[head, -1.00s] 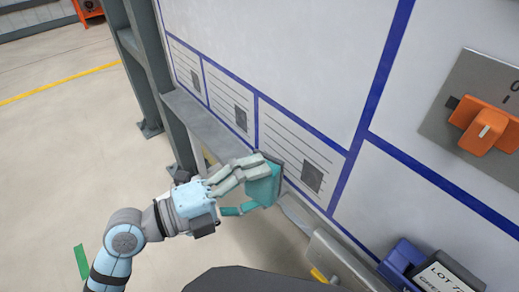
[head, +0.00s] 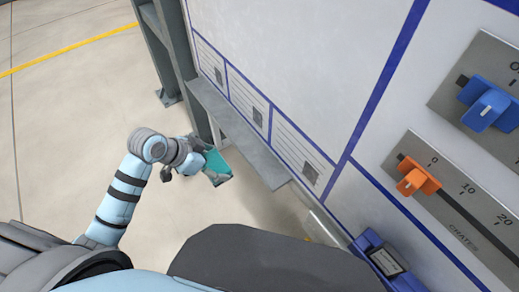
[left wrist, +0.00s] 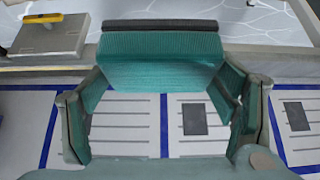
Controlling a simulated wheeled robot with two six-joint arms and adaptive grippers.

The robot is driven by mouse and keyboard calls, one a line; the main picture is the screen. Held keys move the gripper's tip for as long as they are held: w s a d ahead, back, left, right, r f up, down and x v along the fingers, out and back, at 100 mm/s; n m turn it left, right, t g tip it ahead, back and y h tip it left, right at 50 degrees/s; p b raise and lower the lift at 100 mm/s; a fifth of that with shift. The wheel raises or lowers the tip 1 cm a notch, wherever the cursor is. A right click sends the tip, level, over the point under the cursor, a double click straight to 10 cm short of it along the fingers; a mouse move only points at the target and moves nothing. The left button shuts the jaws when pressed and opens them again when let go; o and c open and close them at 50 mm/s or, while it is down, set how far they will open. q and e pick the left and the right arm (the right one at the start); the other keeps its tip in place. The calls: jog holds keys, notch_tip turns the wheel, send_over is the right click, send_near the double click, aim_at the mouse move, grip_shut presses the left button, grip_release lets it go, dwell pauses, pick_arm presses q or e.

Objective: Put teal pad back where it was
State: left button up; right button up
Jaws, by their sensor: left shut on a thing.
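My left gripper (head: 204,172) is shut on the teal pad (head: 216,159), left of the grey ledge and apart from the white board (head: 290,60). In the left wrist view, the teal pad (left wrist: 160,60) is a ribbed block with a dark strip along its far edge. It sits between the two teal-lined fingers of the left gripper (left wrist: 160,85). The pad's underside is hidden. My right gripper is not in view.
The grey ledge (head: 238,133) runs along the board below several lined cards. A blue holder (head: 367,243) and the orange (head: 418,181) and blue (head: 490,102) sliders are to the right. A grey post (head: 167,50) stands behind. A yellow-handled block (left wrist: 40,38) shows in the wrist view.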

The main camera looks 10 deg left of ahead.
pick_arm(q)
jog(key=w+d+b, duration=0.1)
jog(key=w+d, duration=0.9)
jog(key=w, duration=0.2)
notch_tip(320, 180, down, 7)
jog(key=shift+s+r+b, duration=0.1)
jog(key=shift+b, duration=0.65)
jog(key=shift+w+d+f, duration=0.15)
jog(key=shift+w+f, duration=0.05)
jog(key=shift+f, duration=0.1)
jog(key=o, duration=1)
jog(key=shift+o, duration=0.2)
jog(key=shift+r, duration=0.1)
jog(key=p+v, duration=0.3)
jog(key=v, duration=0.9)
